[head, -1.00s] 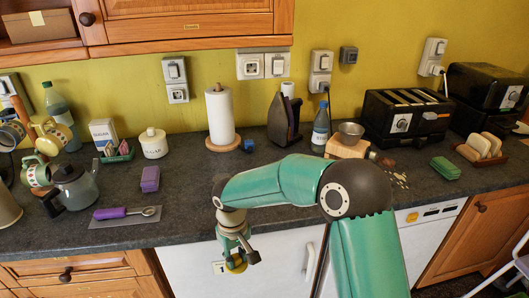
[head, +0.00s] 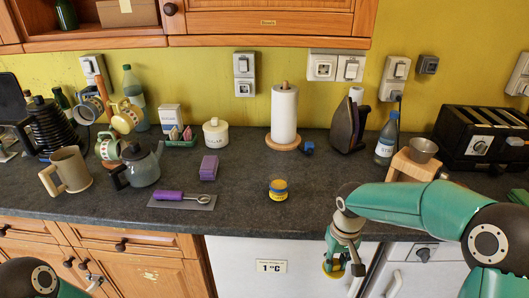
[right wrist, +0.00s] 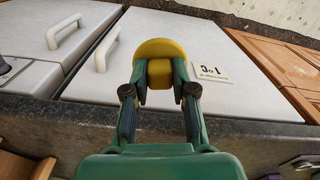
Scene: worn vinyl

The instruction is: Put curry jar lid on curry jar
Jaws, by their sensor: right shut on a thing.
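The curry jar (head: 278,189) is a small yellow jar with a dark band, standing upright on the grey counter near its front edge. My right gripper (head: 343,262) hangs in front of the counter, to the right of the jar and lower than it. It is shut on the yellow curry jar lid (head: 331,268), which is apart from the jar. In the right wrist view the round lid (right wrist: 158,50) sits between the fingertips (right wrist: 160,75), with white appliance fronts behind it. My left gripper is not in view; only part of my left arm shows at the bottom left.
The counter (head: 240,215) is clear around the jar. A purple-handled spoon (head: 175,196) and purple block (head: 209,168) lie to its left. A paper towel roll (head: 284,115) stands behind it.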

